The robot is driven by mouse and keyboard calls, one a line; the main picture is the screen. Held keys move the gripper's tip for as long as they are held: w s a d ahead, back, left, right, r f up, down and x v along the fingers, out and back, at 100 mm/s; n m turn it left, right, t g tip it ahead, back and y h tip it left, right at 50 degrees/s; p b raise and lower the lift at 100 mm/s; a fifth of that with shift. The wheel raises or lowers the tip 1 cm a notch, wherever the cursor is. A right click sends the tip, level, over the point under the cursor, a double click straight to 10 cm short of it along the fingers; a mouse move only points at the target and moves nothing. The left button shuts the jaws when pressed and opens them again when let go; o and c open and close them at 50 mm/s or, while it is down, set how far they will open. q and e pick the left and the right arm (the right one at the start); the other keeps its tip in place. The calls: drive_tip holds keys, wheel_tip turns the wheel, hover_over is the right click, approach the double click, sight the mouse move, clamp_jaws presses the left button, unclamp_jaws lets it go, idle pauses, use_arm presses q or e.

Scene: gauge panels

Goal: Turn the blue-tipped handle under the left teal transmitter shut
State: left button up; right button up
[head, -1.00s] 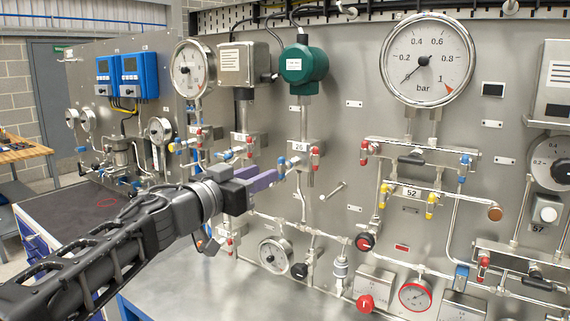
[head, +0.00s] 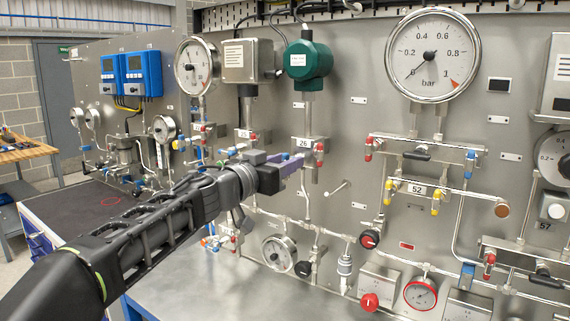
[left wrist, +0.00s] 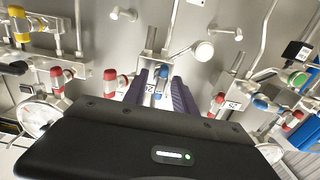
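One teal transmitter (head: 306,62) shows in the head view, high on the panel. Below it is a manifold block with label 26 (head: 304,143) and a red-tipped handle (head: 319,148) on its right. The blue-tipped handle (head: 286,156) is on the left side, partly hidden by my left gripper (head: 291,162). In the left wrist view the blue-tipped handle (left wrist: 162,75) stands between the two purple fingers of my left gripper (left wrist: 160,80), with some gap visible. The gripper is open around it; contact cannot be told. My right gripper is in neither view.
A neighbouring manifold with label 25 (head: 245,134) sits close on the left, beside my gripper. A round gauge (head: 278,253) and thin pipes are below. The bench top (head: 225,290) is clear in front of the panel.

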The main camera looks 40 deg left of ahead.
use_arm(q)
clamp_jaws()
idle(0.3)
